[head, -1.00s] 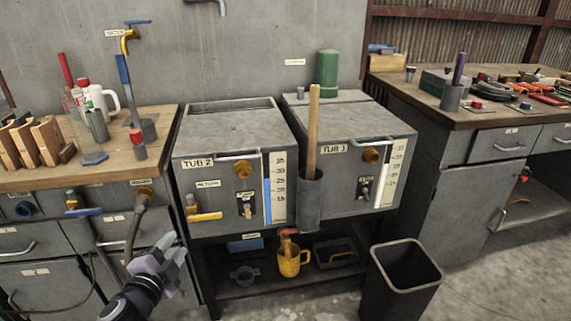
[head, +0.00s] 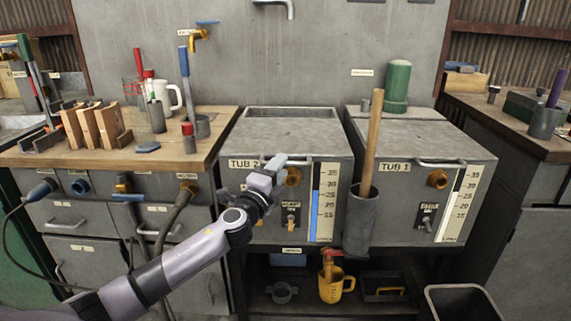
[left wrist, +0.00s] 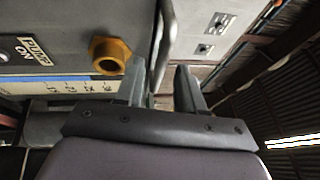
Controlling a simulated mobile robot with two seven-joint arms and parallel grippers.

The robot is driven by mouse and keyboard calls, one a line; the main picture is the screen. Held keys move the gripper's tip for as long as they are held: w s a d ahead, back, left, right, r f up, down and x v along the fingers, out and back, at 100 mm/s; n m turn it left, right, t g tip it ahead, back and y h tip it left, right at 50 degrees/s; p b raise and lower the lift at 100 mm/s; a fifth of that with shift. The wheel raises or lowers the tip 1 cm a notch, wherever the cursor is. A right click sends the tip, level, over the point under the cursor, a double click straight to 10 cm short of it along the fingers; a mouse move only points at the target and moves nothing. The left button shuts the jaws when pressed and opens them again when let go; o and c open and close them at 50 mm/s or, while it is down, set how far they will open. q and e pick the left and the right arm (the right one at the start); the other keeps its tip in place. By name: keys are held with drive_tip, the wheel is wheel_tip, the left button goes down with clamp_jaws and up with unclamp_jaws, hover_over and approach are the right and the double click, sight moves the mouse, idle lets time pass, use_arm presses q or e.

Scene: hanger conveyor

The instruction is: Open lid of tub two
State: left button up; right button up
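Tub two is a grey metal box labelled TUB 2 (head: 243,163) with a flat lid (head: 290,137), which lies closed. My left gripper (head: 275,166) is at the lid's front edge, in front of the handle and beside the brass fitting (head: 293,177). In the left wrist view the gripper's two fingers (left wrist: 162,88) stand apart. The curved handle bar (left wrist: 166,40) reaches down towards the gap between them; I cannot tell whether they touch it. The brass fitting (left wrist: 110,55) is left of the fingers. My right gripper is not in view.
Tub one (head: 425,165) stands to the right, with a grey holder (head: 361,222) and wooden stick between the tubs. A workbench (head: 100,155) with bottles and wooden blocks is on the left. A yellow jug (head: 335,286) and a bin (head: 460,300) are below.

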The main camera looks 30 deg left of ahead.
use_arm(q)
drive_tip(key=shift+x, duration=1.55)
clamp_jaws()
drive_tip(key=shift+d+r, duration=0.1)
